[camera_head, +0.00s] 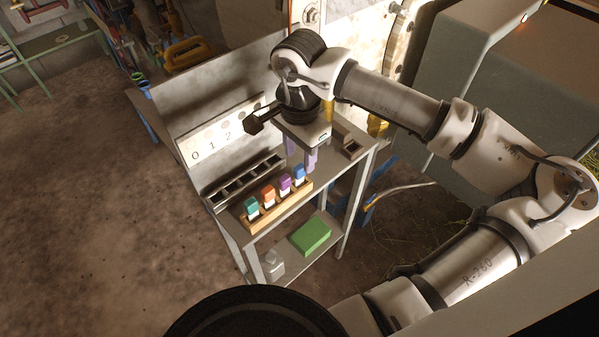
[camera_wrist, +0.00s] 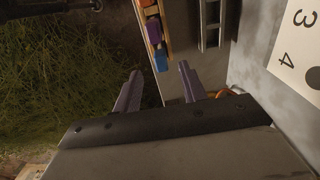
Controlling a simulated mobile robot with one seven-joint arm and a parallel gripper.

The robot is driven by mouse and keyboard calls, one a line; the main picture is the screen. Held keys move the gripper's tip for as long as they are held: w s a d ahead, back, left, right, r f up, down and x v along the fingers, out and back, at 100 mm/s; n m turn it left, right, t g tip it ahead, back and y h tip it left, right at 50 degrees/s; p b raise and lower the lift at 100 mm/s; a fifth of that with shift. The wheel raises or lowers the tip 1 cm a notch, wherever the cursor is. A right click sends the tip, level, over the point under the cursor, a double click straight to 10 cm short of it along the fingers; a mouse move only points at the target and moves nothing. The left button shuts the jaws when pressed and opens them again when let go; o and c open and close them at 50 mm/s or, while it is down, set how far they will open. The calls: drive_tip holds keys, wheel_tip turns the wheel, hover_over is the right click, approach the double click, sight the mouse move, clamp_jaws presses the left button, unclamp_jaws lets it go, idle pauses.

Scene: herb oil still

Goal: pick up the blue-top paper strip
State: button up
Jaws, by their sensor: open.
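The blue-top paper strip (camera_head: 299,171) stands at the right end of a wooden block (camera_head: 247,222) on the bench top, beside the purple-topped strip (camera_head: 285,184). In the wrist view the blue top (camera_wrist: 160,62) shows at the end of the row, a little beyond the fingertips. My gripper (camera_head: 302,163) points down close above and behind the blue-top strip in the head view. Its two lilac fingers are apart, with nothing visible between them; they show in the wrist view too (camera_wrist: 159,80). Whether a finger touches the strip cannot be told.
Orange (camera_head: 268,193) and teal (camera_head: 252,207) strips stand in the same block. A dark slotted rack (camera_head: 243,180) lies behind it, before a numbered back panel (camera_head: 205,143). A small dark box (camera_head: 352,148) is at the bench's right. A green block (camera_head: 311,236) sits on the lower shelf.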

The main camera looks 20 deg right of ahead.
sight(299, 166)
wheel_tip(299, 166, down, 5)
drive_tip(key=shift+r+p, duration=0.1)
drive_tip(key=shift+p, duration=0.85)
clamp_jaws()
drive_tip(key=shift+w, duration=0.1)
